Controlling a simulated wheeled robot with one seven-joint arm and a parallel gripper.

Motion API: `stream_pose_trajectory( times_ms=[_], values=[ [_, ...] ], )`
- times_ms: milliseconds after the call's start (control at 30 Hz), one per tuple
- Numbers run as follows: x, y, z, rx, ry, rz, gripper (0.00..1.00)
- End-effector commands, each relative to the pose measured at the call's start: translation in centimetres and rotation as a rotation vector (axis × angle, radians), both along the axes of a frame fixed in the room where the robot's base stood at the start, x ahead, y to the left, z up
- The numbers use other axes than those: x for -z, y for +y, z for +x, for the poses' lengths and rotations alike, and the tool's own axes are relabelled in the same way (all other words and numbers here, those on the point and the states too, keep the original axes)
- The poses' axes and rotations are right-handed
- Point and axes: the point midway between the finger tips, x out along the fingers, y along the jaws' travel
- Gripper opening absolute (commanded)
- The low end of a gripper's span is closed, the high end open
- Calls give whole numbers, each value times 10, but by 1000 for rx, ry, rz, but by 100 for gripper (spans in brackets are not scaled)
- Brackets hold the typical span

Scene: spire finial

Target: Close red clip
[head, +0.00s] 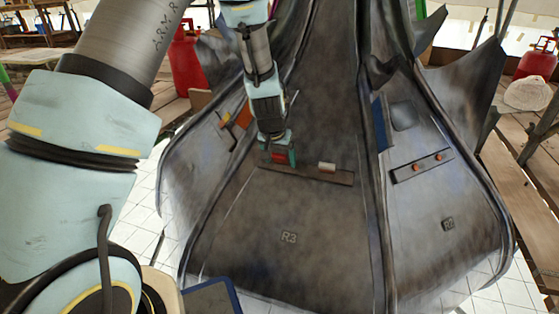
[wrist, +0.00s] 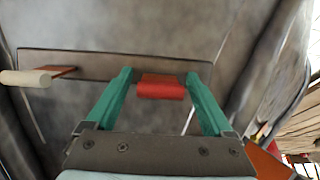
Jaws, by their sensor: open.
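A red clip (wrist: 161,88) is on a dark metal strip (wrist: 90,65) on the spire's panel. It stands out from the strip toward the wrist camera. My gripper (wrist: 159,76) is open, with one green finger on each side of the red clip and a gap showing on both sides. In the head view my gripper (head: 281,157) is at the left part of the strip (head: 330,177), with red showing between its fingers. I cannot tell from these frames how the clip's hinge sits.
A white clip (head: 327,167) is on the same strip; in the wrist view it stands left of my gripper. A raised ridge (head: 371,200) separates the panels. The lower panel marked R3 is clear.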

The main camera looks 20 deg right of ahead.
Motion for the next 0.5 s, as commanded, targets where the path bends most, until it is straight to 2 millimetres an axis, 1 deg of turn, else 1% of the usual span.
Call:
stream_pose_trajectory(
  times_ms=[133, 500],
  values=[
    [0, 0, 0, 0, 0, 0, 85],
    [0, 0, 0, 0, 0, 0, 44]
  ],
)
